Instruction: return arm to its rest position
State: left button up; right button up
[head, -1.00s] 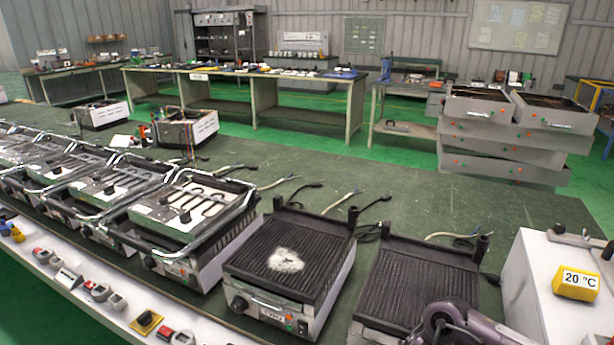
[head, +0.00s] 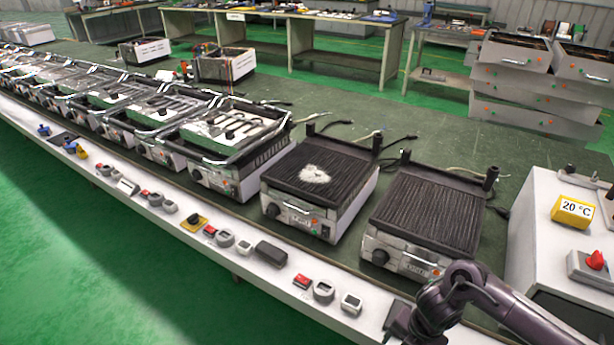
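My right arm (head: 480,290) comes in from the lower right corner of the head view, its dark purple links bent in front of the right grill. Its lowest visible part, perhaps the gripper, is a dark shape at the bottom edge by the white ledge; its fingers cannot be made out. My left arm and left gripper are out of view. A grill with a white patch on its ribbed plate (head: 345,172) stands left of a second ribbed grill (head: 428,208), which is nearest my arm.
A white box with a yellow 20 °C display (head: 572,211) and a red knob (head: 596,260) stands at the right. A white ledge (head: 262,274) with several switches runs along the table front. Several grills with raised frames (head: 225,132) fill the left. Green floor is open below.

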jog(key=w+a+f+m+t+y, duration=0.1)
jog(key=a+f+m+y, duration=0.1)
jog(key=a+f+m, duration=0.3)
jog(key=w+a+f+m+t+y, duration=0.1)
jog(key=f+m, duration=0.2)
jog(key=f, duration=0.3)
jog(key=s+f+m, duration=0.5)
jog(key=f+m, duration=0.2)
jog(key=f, duration=0.3)
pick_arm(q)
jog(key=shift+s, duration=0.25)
pick_arm(e)
jog(key=s+d+f+m+h, duration=0.1)
jog(key=s+d+f+m, duration=0.1)
jog(key=s+f, duration=0.3)
jog(key=s+d+f+m+h, duration=0.2)
jog(key=s+f+m, duration=0.2)
jog(key=s, duration=1)
jog(key=s+d+f+m+g+h, duration=0.1)
jog(key=s+d+f+m, duration=0.2)
jog(key=s, duration=0.7)
notch_tip(320, 180, down, 3)
jog(key=shift+r+m+h, duration=0.2)
jog(key=shift+m+h, duration=0.1)
jog(key=shift+m, duration=0.2)
